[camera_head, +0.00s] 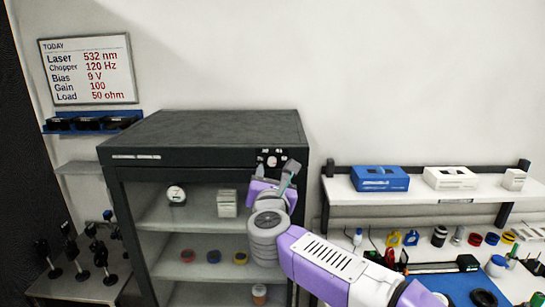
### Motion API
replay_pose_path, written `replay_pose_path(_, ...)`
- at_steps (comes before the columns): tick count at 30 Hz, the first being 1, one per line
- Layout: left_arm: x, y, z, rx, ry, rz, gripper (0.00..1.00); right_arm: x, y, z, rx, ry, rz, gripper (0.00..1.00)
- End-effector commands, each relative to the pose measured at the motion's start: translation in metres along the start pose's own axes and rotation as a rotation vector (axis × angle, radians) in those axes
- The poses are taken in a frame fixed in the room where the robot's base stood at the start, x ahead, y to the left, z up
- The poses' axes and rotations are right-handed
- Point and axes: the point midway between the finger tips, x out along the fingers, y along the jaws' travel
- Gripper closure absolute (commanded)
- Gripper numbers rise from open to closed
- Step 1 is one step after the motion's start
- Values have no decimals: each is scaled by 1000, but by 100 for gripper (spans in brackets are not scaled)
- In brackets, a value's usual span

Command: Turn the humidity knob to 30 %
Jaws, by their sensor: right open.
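A dark grey glass-fronted cabinet (205,128) stands left of centre. A small black control panel (263,154) with white marks is on its upper right front; it is partly behind my gripper. The humidity knob and its setting are too small or hidden to make out. My right gripper (274,172), purple and grey, is open just in front of and below this panel. I cannot tell whether it touches anything. My left gripper is not in view.
The cabinet shelves hold a round dial gauge (176,195), a white box (227,203) and several small coloured items. A whiteboard (88,70) hangs at upper left. To the right are a bench shelf with a blue box (380,178) and a white box (450,177).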

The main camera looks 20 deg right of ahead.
Motion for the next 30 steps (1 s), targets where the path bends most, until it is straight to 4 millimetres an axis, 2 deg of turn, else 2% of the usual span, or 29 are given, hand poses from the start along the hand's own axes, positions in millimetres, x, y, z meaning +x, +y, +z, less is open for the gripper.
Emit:
replay_pose_path(13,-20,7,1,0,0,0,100,63,0,2,7,0,-2,50)
replay_pose_path(18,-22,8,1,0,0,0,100,72,0,1,6,0,-1,50)
replay_pose_path(25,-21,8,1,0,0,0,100,72,0,0,6,0,0,50)
replay_pose_path(30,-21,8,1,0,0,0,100,72,0,0,6,0,0,74)
